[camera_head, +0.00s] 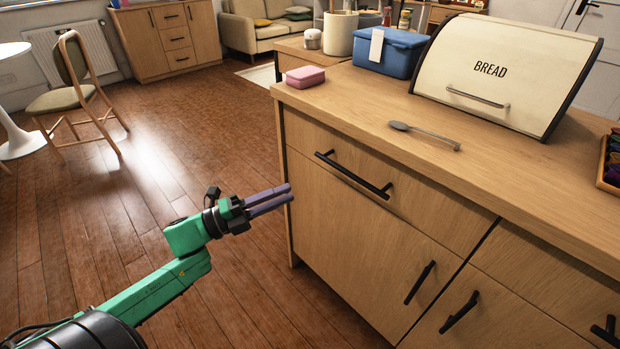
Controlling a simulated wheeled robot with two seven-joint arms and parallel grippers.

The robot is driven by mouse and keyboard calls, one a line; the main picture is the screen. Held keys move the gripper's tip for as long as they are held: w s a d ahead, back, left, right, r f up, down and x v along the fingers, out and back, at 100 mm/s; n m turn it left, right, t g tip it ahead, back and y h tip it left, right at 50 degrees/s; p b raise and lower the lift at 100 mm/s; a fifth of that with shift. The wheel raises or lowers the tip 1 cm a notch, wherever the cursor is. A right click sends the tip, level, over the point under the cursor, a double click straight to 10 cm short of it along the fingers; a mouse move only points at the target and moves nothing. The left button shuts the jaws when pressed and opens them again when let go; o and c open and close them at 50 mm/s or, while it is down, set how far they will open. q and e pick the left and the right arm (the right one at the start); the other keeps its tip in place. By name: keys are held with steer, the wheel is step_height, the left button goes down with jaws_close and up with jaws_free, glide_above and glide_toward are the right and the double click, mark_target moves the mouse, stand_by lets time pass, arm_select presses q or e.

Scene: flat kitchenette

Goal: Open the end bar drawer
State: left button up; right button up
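The end drawer (410,194) is at the left end of the wooden bar, just under its top. Its front sits flush with the cabinet, so it looks shut. It has a black bar handle (352,174). My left gripper (289,193) is left of the drawer, by the bar's left corner and lower than the handle. Its two purple fingers point right, lie nearly parallel with a narrow gap between them, and hold nothing I can see. It appears apart from the handle. My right gripper is not in view.
On the bar top (350,100) are a pink sponge (305,76), a blue box (390,52), a spoon (424,135) and a bread box (505,70). Cupboard doors with black handles (420,283) are below the drawer. Open wooden floor (170,130) lies left; a chair (72,90) stands there.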

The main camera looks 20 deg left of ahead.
mark_target(345, 171)
arm_select(q)
steer(key=shift+m+h, duration=0.3)
steer(key=shift+m, duration=0.1)
steer(key=x, duration=0.5)
steer(key=s+x, duration=0.1)
steer(key=x, duration=0.4)
steer(key=d+r+x, duration=0.1)
steer(key=x, duration=0.4)
steer(key=shift+s, duration=0.1)
jaws_close()
stand_by(0.4)
